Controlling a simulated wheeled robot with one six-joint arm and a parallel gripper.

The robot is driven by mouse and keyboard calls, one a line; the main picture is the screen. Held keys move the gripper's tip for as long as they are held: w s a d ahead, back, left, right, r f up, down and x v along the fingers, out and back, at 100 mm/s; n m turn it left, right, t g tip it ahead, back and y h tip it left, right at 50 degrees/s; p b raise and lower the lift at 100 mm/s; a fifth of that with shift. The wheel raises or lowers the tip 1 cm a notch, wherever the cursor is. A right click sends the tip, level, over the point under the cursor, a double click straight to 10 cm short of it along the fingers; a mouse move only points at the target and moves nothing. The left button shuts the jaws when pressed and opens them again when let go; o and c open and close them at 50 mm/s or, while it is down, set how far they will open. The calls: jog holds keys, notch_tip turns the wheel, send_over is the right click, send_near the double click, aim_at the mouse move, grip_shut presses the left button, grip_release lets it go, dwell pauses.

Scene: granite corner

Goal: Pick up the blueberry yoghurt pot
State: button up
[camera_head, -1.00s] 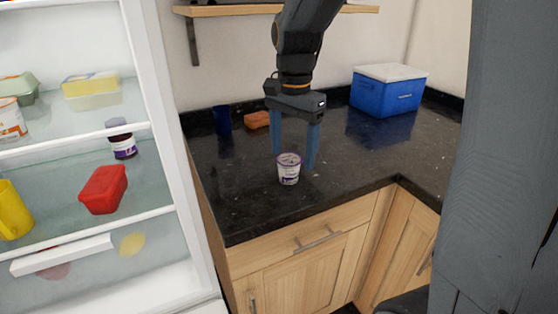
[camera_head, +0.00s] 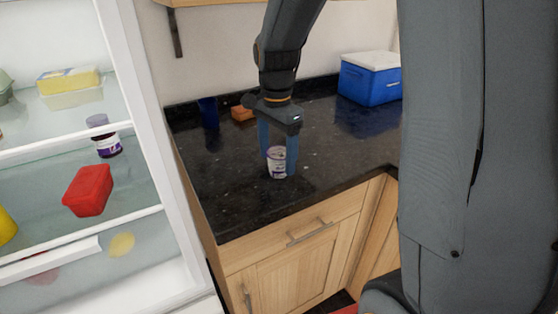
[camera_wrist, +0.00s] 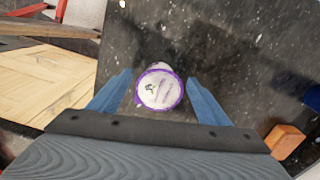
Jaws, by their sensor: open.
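The blueberry yoghurt pot (camera_head: 277,164), white with purple print, stands upright on the black granite worktop (camera_head: 230,200). In the wrist view its round, purple-rimmed lid (camera_wrist: 159,89) faces the camera. My gripper (camera_head: 278,170) is open and points down at the pot. In the head view its blue fingers reach down to the pot's height, one on each side. In the wrist view the pot's lid lies between the two fingertips, with a gap to each finger. No contact shows.
A blue cool box (camera_head: 366,84) with a white lid stands at the back right. An orange block (camera_head: 243,114) and a dark blue cup (camera_head: 208,112) are near the wall. An open fridge (camera_head: 150,150) holding several items is at the left. A wall shelf hangs above.

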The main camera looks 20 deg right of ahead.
jog(key=shift+c, duration=0.5)
jog(key=c, duration=1.1)
jog(key=shift+o, duration=0.2)
jog(key=shift+r, duration=0.1)
